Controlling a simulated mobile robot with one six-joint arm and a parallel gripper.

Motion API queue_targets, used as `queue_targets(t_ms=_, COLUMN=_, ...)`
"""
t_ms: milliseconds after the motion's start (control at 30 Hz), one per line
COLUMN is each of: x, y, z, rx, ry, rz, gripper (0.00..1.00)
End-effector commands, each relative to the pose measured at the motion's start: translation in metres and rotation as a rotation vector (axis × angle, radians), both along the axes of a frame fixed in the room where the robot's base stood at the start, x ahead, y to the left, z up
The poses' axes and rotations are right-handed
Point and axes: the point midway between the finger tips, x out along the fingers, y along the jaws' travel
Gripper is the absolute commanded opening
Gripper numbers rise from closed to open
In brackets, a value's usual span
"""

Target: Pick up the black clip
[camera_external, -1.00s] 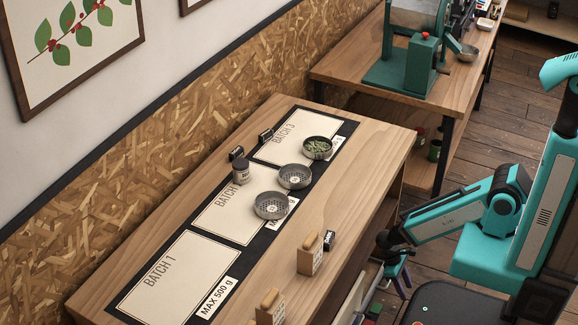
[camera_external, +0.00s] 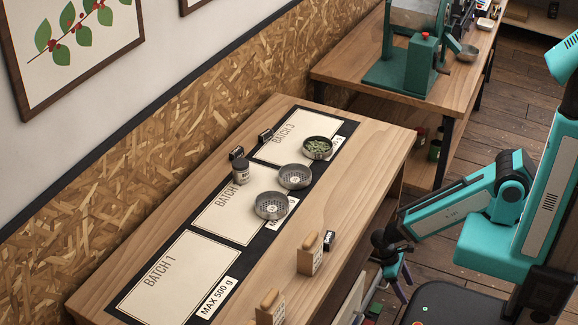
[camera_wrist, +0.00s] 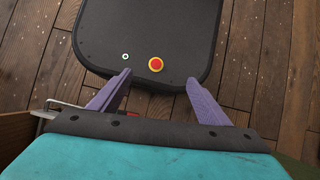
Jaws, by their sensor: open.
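Small black pieces that look like clips are on the workbench. One black piece (camera_external: 328,240) is beside a tan bag-like block near the front edge. Two more stand near the wall side, one (camera_external: 237,153) behind the jar and one (camera_external: 265,136) at the Batch 3 card. I cannot tell which is the task's clip. My gripper (camera_external: 396,277) hangs to the right of the bench, beyond its front edge and apart from all of these. In the wrist view my gripper (camera_wrist: 159,78) has its purple fingers apart with nothing between them, pointing over my dark base.
The workbench (camera_external: 150,250) holds two mesh sieves (camera_external: 271,205), a bowl of green beans (camera_external: 317,148), a jar (camera_external: 241,172) and tan bag-like blocks (camera_external: 309,258). An open drawer (camera_external: 352,297) juts out near my gripper. A green roaster (camera_external: 412,65) stands behind.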

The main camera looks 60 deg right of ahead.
Motion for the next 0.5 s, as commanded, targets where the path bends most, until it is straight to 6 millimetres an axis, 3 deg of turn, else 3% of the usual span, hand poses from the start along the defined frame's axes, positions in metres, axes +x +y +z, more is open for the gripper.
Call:
queue_targets(t_ms=33, x=-0.003, y=0.009, z=0.019, rx=0.006, ry=0.01, rz=0.021, gripper=0.7)
queue_targets(t_ms=500, x=-0.035, y=0.079, z=0.11, rx=0.051, ry=0.103, rz=0.176, gripper=0.7)
